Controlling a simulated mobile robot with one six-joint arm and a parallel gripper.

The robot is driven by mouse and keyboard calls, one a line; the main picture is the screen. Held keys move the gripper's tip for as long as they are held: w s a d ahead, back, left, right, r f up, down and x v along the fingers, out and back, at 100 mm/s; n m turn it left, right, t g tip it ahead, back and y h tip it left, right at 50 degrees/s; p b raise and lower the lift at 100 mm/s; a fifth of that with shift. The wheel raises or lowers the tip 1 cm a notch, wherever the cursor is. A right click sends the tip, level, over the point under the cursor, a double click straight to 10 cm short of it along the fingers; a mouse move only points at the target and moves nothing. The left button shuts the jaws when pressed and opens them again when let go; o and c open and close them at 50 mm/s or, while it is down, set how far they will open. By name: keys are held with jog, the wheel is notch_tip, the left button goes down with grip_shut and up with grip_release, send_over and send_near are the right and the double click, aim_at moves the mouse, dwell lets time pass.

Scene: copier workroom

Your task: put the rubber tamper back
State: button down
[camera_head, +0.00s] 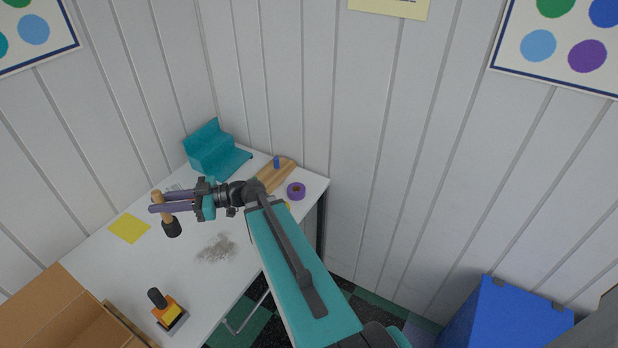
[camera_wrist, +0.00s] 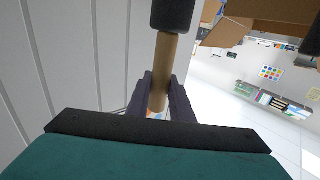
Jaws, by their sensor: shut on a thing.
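The rubber tamper has a wooden handle (camera_head: 157,203) and a black rubber head (camera_head: 172,228). My gripper (camera_head: 155,202) is shut on the handle, with the head hanging lower, over the white table. In the wrist view the tamper's handle (camera_wrist: 160,72) runs between my two purple fingers (camera_wrist: 160,92), and the black head (camera_wrist: 172,14) is at the top edge. The tamper looks slightly tilted in the head view. I cannot tell its exact height above the table.
The white table (camera_head: 95,262) holds a yellow sheet (camera_head: 130,228), a grey pile (camera_head: 216,248), an orange and black tool (camera_head: 168,311), a teal stepped stand (camera_head: 212,150), a wooden block (camera_head: 272,174) and a purple tape roll (camera_head: 296,191). A cardboard box (camera_head: 62,283) stands front left; a blue bin (camera_head: 505,320) is right.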

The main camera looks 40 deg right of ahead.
jog(key=s+d+f+m+t+h, duration=0.2)
jog(key=s+d+m+h, duration=0.1)
jog(key=d, duration=1.1)
jog(key=s+d+f+m+t+h, duration=0.2)
jog(key=d+h, duration=0.5)
jog(key=d, duration=0.8)
jog(key=s+d+f+m+t+h, duration=0.3)
jog(key=s+d+m+h, duration=0.2)
jog(key=d, duration=0.9)
jog(key=s+m, duration=0.1)
jog(key=s, duration=0.2)
jog(key=shift+d+t, duration=0.15)
jog(key=shift+t, duration=0.15)
jog(key=shift+w+d+f+b, duration=0.2)
jog(key=shift+d+f+b, duration=0.2)
jog(key=shift+b, duration=1.25)
jog(key=w+d+b, duration=0.1)
jog(key=b, duration=0.7)
jog(key=shift+w+b, duration=0.1)
jog(key=shift+b, duration=0.2)
